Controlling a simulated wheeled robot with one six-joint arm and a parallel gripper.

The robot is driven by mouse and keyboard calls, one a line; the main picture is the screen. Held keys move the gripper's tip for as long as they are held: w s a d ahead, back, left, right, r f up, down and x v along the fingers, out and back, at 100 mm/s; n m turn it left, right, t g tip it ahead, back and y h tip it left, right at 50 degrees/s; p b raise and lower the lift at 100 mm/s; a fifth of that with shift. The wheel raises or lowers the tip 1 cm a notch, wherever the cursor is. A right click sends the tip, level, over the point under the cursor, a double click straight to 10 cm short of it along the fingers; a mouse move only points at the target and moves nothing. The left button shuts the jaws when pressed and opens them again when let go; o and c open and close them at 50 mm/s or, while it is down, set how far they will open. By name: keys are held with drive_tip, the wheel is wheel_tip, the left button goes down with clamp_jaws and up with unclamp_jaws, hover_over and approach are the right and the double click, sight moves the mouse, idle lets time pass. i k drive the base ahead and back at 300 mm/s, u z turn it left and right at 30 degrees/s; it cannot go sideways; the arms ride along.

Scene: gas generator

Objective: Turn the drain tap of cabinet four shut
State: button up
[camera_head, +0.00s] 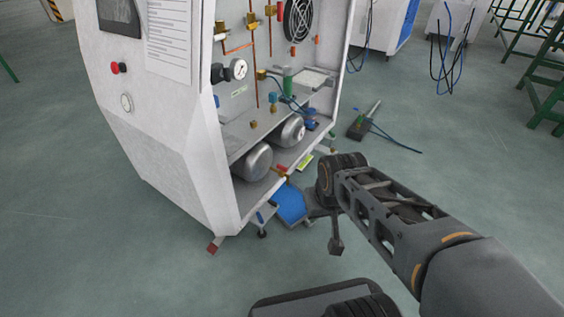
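The white cabinet (180,130) stands in the left half of the view, its side open onto pipes and tanks. No cabinet number is readable. A small red-handled brass tap (284,171) shows at the cabinet's lower edge, in front of the silver tanks; I take it for the drain tap. Its handle angle is too small to tell. My arm comes in from the lower right and bends just right of the tap. A dark end part of it, seemingly my gripper (336,246), hangs below the bend, to the lower right of the tap and apart from it. Its fingers cannot be made out.
Two silver tanks (254,162) lie on the cabinet's bottom shelf. A blue plate (290,205) is low beside the cabinet's foot. A grey device with a blue cable (364,124) lies on the floor behind. Green stands (545,85) are at the right.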

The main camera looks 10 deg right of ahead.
sight(283, 169)
drive_tip(key=i, duration=1)
drive_tip(key=u, duration=0.4)
